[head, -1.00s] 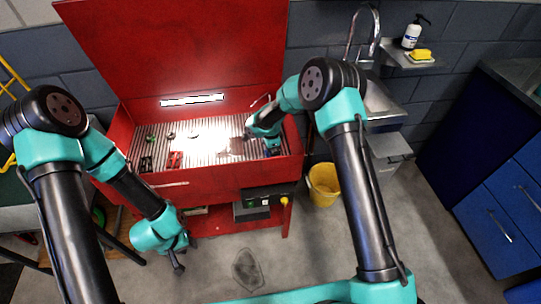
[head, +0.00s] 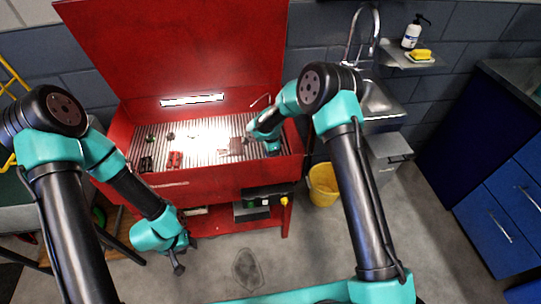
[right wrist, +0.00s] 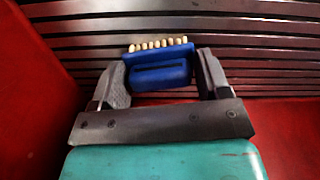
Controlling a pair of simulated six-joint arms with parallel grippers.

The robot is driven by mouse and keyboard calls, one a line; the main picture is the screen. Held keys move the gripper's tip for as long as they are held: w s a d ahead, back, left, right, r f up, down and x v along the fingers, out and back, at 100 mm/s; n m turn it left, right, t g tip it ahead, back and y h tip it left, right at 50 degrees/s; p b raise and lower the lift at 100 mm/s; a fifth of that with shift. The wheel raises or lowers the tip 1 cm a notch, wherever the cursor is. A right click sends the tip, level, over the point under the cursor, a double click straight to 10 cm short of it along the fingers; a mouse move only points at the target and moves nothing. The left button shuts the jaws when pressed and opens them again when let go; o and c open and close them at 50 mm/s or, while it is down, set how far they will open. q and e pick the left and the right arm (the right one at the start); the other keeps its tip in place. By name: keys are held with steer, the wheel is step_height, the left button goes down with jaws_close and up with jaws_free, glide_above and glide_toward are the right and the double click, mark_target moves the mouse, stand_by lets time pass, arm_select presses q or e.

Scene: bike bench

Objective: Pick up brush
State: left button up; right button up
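The brush (right wrist: 160,66), blue with a row of pale bristles, lies on the slatted metal grate in the right wrist view. My right gripper (right wrist: 163,84) is open, with one finger on each side of the brush. The left finger is very close to it or touching; a small gap shows at the right finger. In the head view my right gripper (head: 271,147) is low at the right end of the red wash basin, and the brush is mostly hidden there. My left gripper (head: 178,266) hangs in front of the basin, away from the brush; its fingers are too small to read.
The red basin (head: 210,182) has raised walls and an upright lid behind it. Small dark and red parts (head: 174,159) lie on the grate to the left. A yellow bucket (head: 323,185) stands on the floor to the right, below a sink (head: 382,102).

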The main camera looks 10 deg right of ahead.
steer(key=c, duration=0.4)
step_height(320, 180, up, 10)
stand_by(0.6)
steer(key=shift+w, duration=0.1)
stand_by(0.4)
